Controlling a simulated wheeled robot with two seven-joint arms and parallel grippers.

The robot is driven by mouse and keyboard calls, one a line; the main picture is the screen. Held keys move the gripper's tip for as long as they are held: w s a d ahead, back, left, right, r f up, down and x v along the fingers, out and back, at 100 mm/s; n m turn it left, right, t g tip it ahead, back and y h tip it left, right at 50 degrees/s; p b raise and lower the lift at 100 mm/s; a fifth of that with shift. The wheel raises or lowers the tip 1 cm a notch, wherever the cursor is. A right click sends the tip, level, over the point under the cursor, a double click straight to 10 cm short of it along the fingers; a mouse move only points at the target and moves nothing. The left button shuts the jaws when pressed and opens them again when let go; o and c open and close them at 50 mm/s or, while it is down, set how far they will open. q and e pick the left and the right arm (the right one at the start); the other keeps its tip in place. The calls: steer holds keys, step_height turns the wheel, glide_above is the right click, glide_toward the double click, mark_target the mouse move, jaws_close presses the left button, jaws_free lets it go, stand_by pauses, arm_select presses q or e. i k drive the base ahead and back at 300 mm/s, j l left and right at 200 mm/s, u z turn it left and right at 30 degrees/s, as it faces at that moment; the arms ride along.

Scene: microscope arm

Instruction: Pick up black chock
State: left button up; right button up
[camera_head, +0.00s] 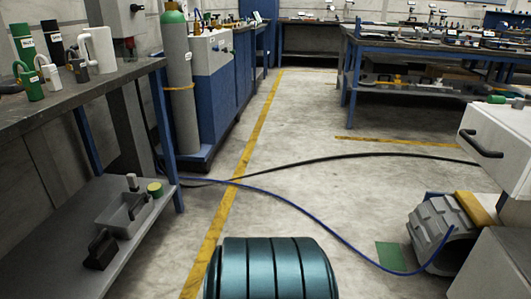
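A small black block with a raised handle, which looks like the black chock (101,249), sits near the front edge of the low grey shelf (60,255) at the left. It is next to a grey open box (124,213) and apart from any gripper. Neither of my grippers is in view.
A gas cylinder (178,90) stands behind. A blue hose (290,203) and a black cable (330,158) cross the floor. A white cabinet (495,150) stands right. The central floor is mostly open.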

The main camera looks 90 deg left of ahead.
mark_target(100, 257)
steer(key=l+u, duration=0.2)
steer(key=u, duration=3.9)
steer(key=i+l+u, duration=0.1)
steer(key=i+l, duration=0.15)
steer(key=i+l+u, duration=0.15)
steer(key=l, duration=0.2)
steer(key=i+l+u, duration=0.1)
steer(key=i+l, duration=0.15)
steer(key=i+l+u, duration=0.1)
steer(key=l, duration=0.35)
steer(key=i+l+u, duration=0.15)
steer(key=l, duration=0.25)
steer(key=i+l+u, duration=0.1)
steer(key=i+l, duration=0.15)
steer(key=l, duration=0.15)
steer(key=i+l+u, duration=0.15)
steer(key=l, duration=0.25)
steer(key=i+l+u, duration=0.1)
steer(key=l, duration=0.3)
steer(key=i+j, duration=0.25)
steer(key=i, duration=0.2)
